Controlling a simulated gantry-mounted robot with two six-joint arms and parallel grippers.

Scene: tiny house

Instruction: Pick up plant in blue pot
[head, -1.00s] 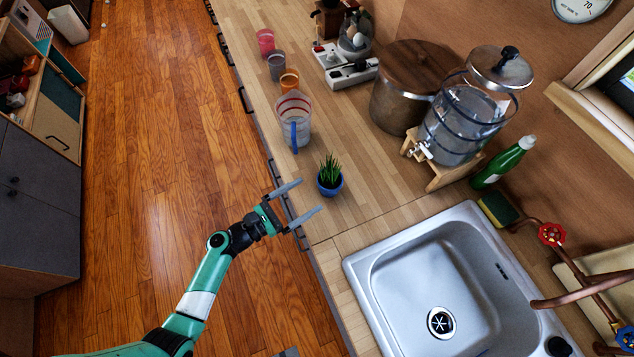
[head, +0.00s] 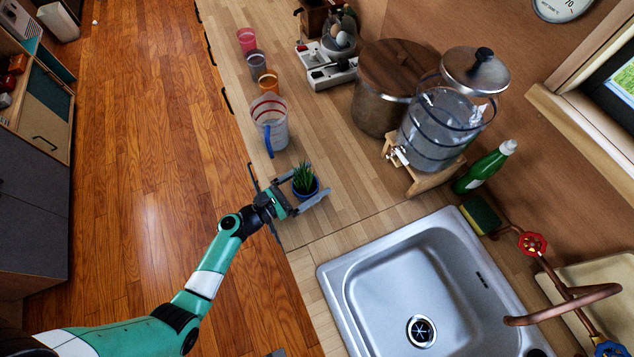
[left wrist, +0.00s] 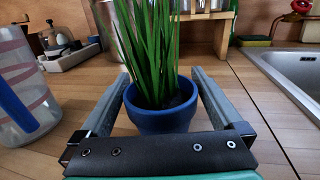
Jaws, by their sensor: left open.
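The plant (head: 304,177) has spiky green leaves and stands upright in a small blue pot (head: 305,193) on the wooden counter near its front edge. In the left wrist view the blue pot (left wrist: 161,118) sits between my two fingers, with the green leaves (left wrist: 148,45) rising out of the top of the frame. My left gripper (head: 311,190) is open, with one finger on each side of the pot. A gap shows between the pot and each finger in the left wrist view. My right gripper is not in view.
A measuring jug (head: 270,122) with a blue handle stands close behind the plant, near my left finger side. A sink (head: 420,280) lies to the right. A glass dispenser (head: 440,130) stands farther back. Counter between pot and dispenser is clear.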

